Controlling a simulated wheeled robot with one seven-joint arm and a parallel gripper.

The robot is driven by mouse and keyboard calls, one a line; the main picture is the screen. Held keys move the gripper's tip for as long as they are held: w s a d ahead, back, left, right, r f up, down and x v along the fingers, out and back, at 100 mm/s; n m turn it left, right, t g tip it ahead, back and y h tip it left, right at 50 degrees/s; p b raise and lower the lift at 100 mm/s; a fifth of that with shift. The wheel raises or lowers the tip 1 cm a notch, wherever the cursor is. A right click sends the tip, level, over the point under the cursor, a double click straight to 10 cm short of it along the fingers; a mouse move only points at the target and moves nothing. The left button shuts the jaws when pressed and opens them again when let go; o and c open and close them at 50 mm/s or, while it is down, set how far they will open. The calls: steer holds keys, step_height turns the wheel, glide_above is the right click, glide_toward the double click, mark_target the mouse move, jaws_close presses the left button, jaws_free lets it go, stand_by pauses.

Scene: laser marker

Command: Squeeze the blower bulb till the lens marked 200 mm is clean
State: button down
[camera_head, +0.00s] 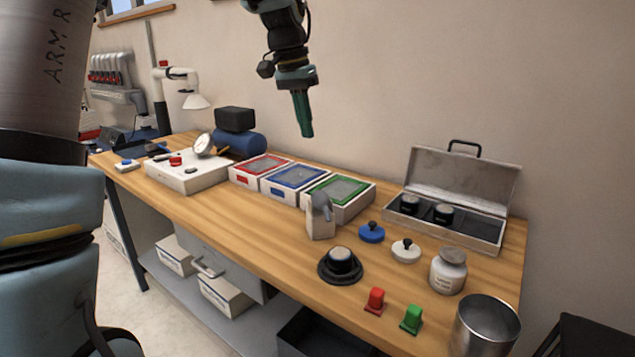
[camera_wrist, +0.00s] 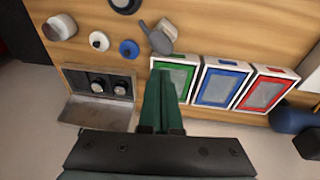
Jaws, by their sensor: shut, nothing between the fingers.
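A grey rounded piece, which looks like the blower bulb (camera_head: 321,203), sits in a pale block holder on the bench; it also shows in the wrist view (camera_wrist: 160,40). Two more dark round pieces, (camera_head: 408,203) and (camera_head: 443,213), stand in the open grey case (camera_head: 470,236). No 200 mm mark is readable, so I cannot tell which lens is which. My gripper (camera_head: 306,134) is shut and empty, high above the bench near the wall; its green fingers show in the wrist view (camera_wrist: 160,78).
Red, blue and green framed trays (camera_head: 294,178) stand at the back. A blue knob (camera_head: 371,232), white knob (camera_head: 406,250), white jar (camera_head: 448,272), red and green switches (camera_head: 411,319) and a metal cup (camera_head: 485,328) fill the right. Bare wood lies front left of the holder.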

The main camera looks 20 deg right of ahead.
mark_target(318, 193)
steer(key=d+f+p, duration=0.1)
steer(key=f, duration=0.3)
steer(key=d+f+p, duration=0.1)
steer(key=f, duration=0.4)
steer(key=f+p, duration=0.1)
steer(key=f, duration=0.3)
steer(key=shift+d+f+p, duration=0.3)
steer(key=shift+d, duration=0.1)
steer(key=shift+f, duration=0.1)
steer(key=shift+f+b, duration=0.6)
steer(key=shift+f, duration=0.3)
steer(key=shift+a+r, duration=0.1)
steer(key=shift+r+p, duration=0.35)
steer(key=shift+p, duration=0.15)
steer(key=r+p, duration=0.3)
steer(key=r, duration=0.1)
steer(key=shift+a, duration=0.25)
step_height(318, 193, up, 9)
steer(key=a+b, duration=0.2)
steer(key=b, duration=0.1)
